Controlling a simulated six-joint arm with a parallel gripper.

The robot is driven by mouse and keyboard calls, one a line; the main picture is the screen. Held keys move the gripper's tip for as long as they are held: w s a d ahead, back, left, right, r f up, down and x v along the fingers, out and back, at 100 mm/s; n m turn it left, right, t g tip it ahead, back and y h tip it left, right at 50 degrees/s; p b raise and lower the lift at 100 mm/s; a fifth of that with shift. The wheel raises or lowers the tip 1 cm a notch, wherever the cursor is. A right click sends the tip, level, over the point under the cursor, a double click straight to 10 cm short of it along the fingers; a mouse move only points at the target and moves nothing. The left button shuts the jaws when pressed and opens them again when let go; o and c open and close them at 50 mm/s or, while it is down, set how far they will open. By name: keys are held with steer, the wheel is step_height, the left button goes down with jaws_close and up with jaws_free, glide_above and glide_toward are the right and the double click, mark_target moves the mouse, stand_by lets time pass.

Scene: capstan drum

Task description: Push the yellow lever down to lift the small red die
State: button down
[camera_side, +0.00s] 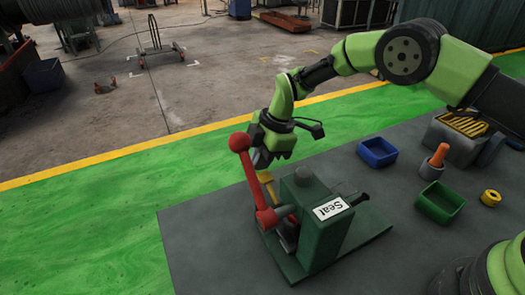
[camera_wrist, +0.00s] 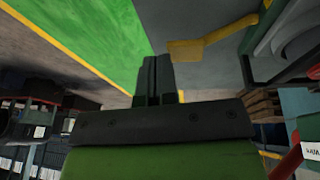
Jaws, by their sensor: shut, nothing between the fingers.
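The yellow lever (camera_side: 266,181) stands at the left of a green machine (camera_side: 335,236) labelled "Seat". In the wrist view a flat yellow piece on a bar, apparently the lever (camera_wrist: 186,50), lies just right of my fingertips. My gripper (camera_side: 262,161) is shut and empty, close above the lever in the side view; it also shows in the wrist view (camera_wrist: 152,62). I cannot tell whether it touches the lever. A red arm with a ball end (camera_side: 240,142) rises beside the gripper at the left. I cannot make out a small red die.
The machine stands on a dark grey mat (camera_side: 205,240). A blue bin (camera_side: 377,152), a green bin (camera_side: 439,202), an orange-handled tool (camera_side: 438,156) and a yellow ring (camera_side: 490,197) are to the right. The mat left of the machine is clear.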

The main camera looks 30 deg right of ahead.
step_height(320, 180, up, 13)
steer(key=w+d, duration=0.2)
steer(key=d, duration=0.1)
steer(key=shift+r, duration=0.15)
steer(key=shift+a, duration=0.1)
steer(key=s+d+r+m+t, duration=0.2)
steer(key=s+d+r+m, duration=0.1)
steer(key=s+r+m, duration=0.4)
steer(key=s+d+r+m+t, duration=0.1)
steer(key=s+d+r+m, duration=0.3)
steer(key=r, duration=0.5)
steer(key=s+d+f+m+t, duration=0.1)
steer(key=s+d+m, duration=0.1)
steer(key=s+m, duration=0.3)
steer(key=s+d+f+m+t+h, duration=0.1)
steer(key=s+m, duration=0.5)
steer(key=s, duration=0.8)
steer(key=shift+d+f+t, duration=0.3)
steer(key=shift+d+t, duration=0.2)
steer(key=shift+d, duration=0.05)
